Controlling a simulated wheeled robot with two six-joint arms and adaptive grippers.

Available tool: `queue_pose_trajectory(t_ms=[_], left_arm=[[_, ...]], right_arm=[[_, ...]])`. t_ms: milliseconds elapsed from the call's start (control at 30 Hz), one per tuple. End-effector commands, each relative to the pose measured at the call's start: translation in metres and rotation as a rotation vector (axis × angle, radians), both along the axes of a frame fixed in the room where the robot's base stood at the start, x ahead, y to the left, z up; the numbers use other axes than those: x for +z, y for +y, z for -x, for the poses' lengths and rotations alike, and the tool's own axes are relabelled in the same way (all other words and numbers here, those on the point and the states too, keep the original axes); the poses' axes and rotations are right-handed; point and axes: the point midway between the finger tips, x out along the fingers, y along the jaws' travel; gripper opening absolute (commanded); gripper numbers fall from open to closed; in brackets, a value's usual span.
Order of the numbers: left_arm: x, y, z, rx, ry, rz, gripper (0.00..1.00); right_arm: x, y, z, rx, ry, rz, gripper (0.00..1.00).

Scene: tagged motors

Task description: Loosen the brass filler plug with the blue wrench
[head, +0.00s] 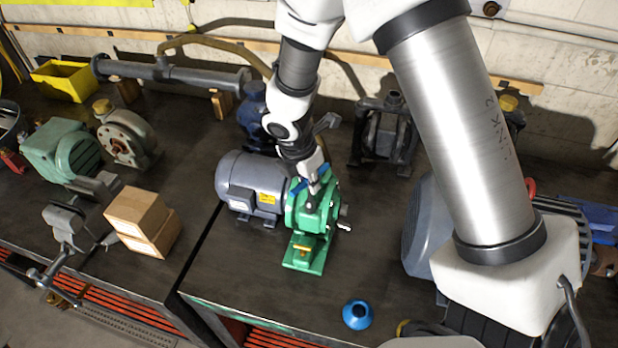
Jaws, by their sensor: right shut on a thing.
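A green pump (318,212) is joined to a grey-blue motor (250,188) in the middle of the bench. My right gripper (311,176) reaches down over the top of the pump and is shut on the blue wrench (322,171). Only short blue parts of the wrench show around the fingers. The brass filler plug cannot be made out; the gripper and wrench cover the top of the pump. I cannot tell whether the wrench touches the plug. My left gripper is not in view.
A blue funnel-like piece (357,315) stands near the front edge. A vise (66,222) and cardboard boxes (142,220) are at the left. A larger grey motor (424,228) sits at the right, partly behind my arm. Bare bench lies in front of the pump.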

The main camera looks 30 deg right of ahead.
Motion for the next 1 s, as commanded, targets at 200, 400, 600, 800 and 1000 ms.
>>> queue_pose_trajectory(t_ms=[200,400,600,800,1000], left_arm=[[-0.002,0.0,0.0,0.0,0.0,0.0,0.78],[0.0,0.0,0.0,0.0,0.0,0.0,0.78],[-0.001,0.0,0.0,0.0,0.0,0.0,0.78],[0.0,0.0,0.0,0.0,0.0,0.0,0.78],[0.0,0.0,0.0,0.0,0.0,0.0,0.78]], right_arm=[[0.001,-0.001,0.003,0.692,-0.001,-0.008,0.0],[0.003,-0.001,0.001,0.633,0.002,-0.001,0.0],[0.02,-0.001,0.001,0.629,-0.002,-0.002,0.0],[0.022,-0.001,0.001,0.63,0.0,-0.003,0.0],[0.031,-0.002,0.0,0.627,-0.003,0.0,0.0]])
